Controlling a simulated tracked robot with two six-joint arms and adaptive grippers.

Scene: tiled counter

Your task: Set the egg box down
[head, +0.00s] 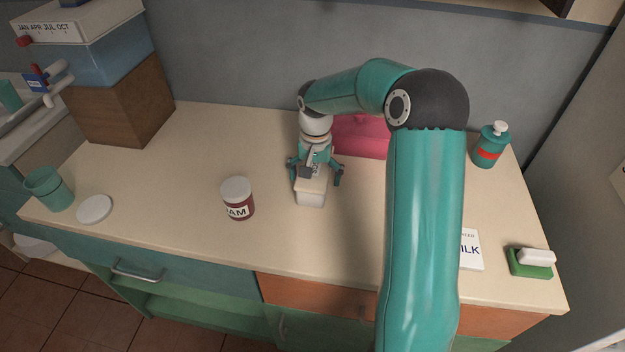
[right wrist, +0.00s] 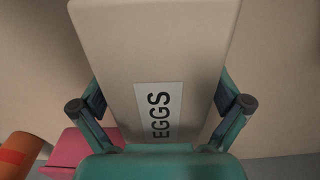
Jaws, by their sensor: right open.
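The egg box (head: 311,197) is a pale, long box on the counter, in the middle of the head view. In the right wrist view the egg box (right wrist: 150,45) fills the middle, with its EGGS label facing the camera. My right gripper (head: 316,178) is over the box from above. Its fingers (right wrist: 160,108) are open, one on each side of the box; I cannot tell whether they touch it. The underside of the box is hidden, but it appears to rest on the counter. My left gripper is not in view.
A jam jar (head: 238,200) stands left of the box, and a pink object (head: 360,137) is behind it. A cup (head: 48,188) and white lid (head: 94,209) are far left.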

